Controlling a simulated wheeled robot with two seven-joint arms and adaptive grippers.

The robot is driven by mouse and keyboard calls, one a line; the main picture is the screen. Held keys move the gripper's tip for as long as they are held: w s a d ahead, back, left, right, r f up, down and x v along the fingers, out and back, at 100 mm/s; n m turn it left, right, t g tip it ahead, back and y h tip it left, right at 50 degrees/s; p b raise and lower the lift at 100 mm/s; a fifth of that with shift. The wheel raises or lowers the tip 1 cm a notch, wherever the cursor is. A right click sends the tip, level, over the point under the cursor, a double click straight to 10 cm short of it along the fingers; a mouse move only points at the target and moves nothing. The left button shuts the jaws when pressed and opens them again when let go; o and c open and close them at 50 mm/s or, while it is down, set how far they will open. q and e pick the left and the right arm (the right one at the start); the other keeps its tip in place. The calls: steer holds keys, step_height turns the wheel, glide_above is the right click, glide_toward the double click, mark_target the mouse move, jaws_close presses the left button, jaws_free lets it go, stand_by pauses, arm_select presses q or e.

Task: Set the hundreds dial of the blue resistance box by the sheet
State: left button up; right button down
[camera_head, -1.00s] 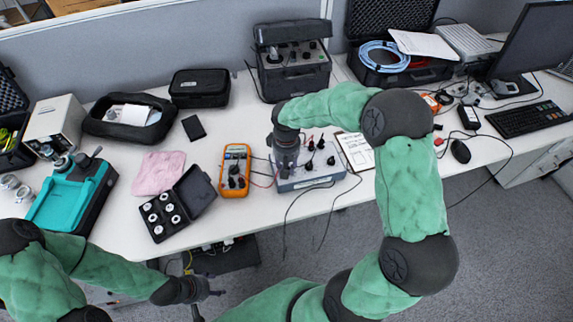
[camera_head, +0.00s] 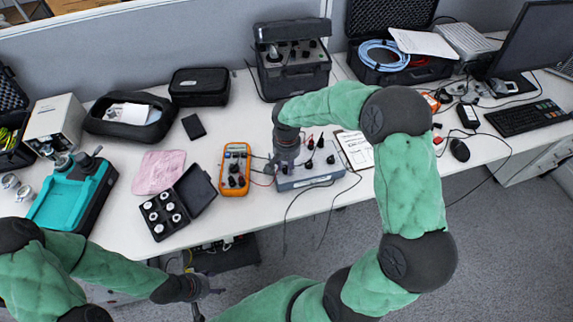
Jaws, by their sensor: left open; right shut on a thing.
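The blue resistance box (camera_head: 312,181) sits near the table's front edge, with black knobs and plugged leads on its top. My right gripper (camera_head: 284,165) points down at the left part of the box and is shut on a dial knob there; the wrist hides the knob. The sheet (camera_head: 357,150) lies on a clipboard just right of and behind the box. My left gripper (camera_head: 208,287) is open and empty, low in front of the table edge. The dial's numbers are too small to read.
An orange multimeter (camera_head: 235,170) stands left of the box, with leads between them. An open black case of weights (camera_head: 165,213) and a pink cloth (camera_head: 159,172) lie further left. A black instrument case (camera_head: 292,70) stands behind. Cables hang over the front edge.

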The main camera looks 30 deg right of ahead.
steer(key=shift+w+r, duration=0.1)
steer(key=shift+w, duration=0.05)
steer(key=c, duration=1)
jaws_free()
steer(key=shift+d, duration=0.1)
step_height(320, 180, up, 12)
